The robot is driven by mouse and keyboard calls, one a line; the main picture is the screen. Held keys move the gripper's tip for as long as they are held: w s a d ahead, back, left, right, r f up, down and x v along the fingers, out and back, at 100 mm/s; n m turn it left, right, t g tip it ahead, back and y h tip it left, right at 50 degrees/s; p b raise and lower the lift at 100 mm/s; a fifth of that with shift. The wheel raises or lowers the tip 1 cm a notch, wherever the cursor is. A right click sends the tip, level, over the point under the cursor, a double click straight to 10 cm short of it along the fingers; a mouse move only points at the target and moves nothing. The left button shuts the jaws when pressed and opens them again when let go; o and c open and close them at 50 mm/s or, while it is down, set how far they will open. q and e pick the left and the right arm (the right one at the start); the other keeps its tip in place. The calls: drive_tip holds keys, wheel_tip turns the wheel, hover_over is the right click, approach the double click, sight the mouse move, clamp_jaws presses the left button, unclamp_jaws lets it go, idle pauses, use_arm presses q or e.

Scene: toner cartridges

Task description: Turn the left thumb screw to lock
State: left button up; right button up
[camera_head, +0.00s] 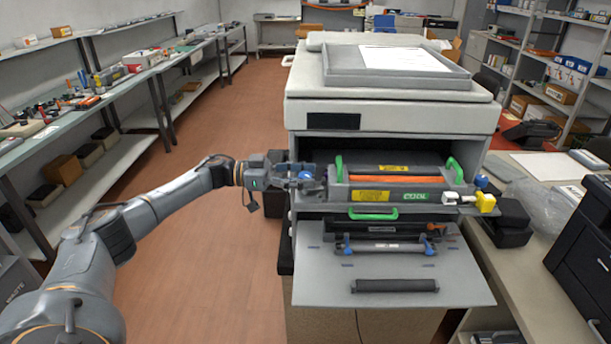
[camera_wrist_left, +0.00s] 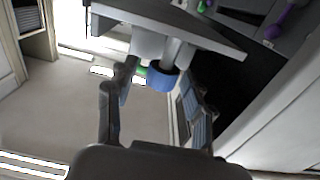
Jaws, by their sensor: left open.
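The left thumb screw (camera_head: 309,171) is a blue knob at the left end of the grey cartridge unit (camera_head: 405,183) in the open printer. It also shows in the left wrist view as a blue cap (camera_wrist_left: 162,77) on a pale grey stem. My left gripper (camera_head: 303,176) is at the left end of the unit, at the knob. In the left wrist view my left gripper (camera_wrist_left: 157,82) is open, with one finger on either side of the blue cap. I cannot tell whether the fingers touch it. My right gripper is not in view.
A blue knob (camera_head: 480,181) and a yellow-and-white part (camera_head: 483,201) are at the unit's right end. Green handles (camera_head: 456,170) stand on the unit. Below, the open front door (camera_head: 400,265) bears a black roller (camera_head: 395,285). Shelves (camera_head: 95,160) line the left; open floor lies between.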

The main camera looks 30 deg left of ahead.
use_arm(q)
drive_tip(key=v, duration=1.1)
drive_tip(key=shift+a, duration=0.25)
drive_tip(key=shift+s, duration=0.1)
